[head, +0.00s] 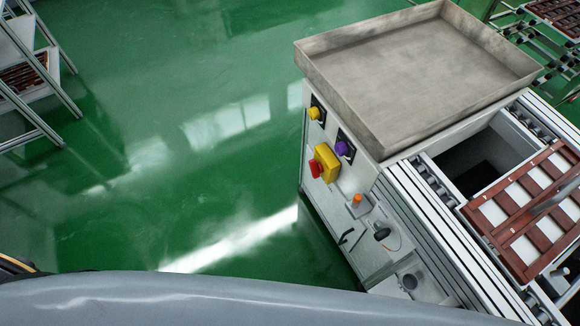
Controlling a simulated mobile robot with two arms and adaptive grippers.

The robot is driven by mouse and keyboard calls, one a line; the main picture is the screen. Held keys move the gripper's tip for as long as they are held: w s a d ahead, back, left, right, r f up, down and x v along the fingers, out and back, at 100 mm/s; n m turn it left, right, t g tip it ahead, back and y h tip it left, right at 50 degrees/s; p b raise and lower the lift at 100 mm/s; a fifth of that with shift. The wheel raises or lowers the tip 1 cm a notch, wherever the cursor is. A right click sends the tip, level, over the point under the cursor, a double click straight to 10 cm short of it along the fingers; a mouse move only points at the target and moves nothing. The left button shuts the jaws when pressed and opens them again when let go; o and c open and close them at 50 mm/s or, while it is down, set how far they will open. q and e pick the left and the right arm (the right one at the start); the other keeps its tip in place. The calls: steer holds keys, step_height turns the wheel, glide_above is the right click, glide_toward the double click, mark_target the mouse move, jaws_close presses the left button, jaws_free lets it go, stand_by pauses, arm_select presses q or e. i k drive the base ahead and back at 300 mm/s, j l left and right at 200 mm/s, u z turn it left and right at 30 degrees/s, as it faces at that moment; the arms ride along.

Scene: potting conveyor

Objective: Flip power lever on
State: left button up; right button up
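A grey machine cabinet stands at right, its front panel (320,176) carrying several controls. A small orange-tipped part (357,199) stands up from a pale grey mount low on the panel and looks like a lever. A thin black handle (346,237) sits lower on the front. I cannot tell for sure which of these is the power lever, or its on or off position. Neither of my grippers is in view.
A yellow knob (314,113), a purple knob (343,148) and a red button (315,168) on a yellow box (328,158) sit above. A metal tray (420,75) tops the cabinet. Rails and a brown slatted crate (480,211) lie right.

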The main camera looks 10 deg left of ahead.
mark_target(317, 169)
steer(key=j+z, duration=0.1)
steer(key=j, duration=0.9)
steer(key=k+j, duration=0.15)
steer(key=j, duration=0.85)
steer(key=i+z, duration=0.05)
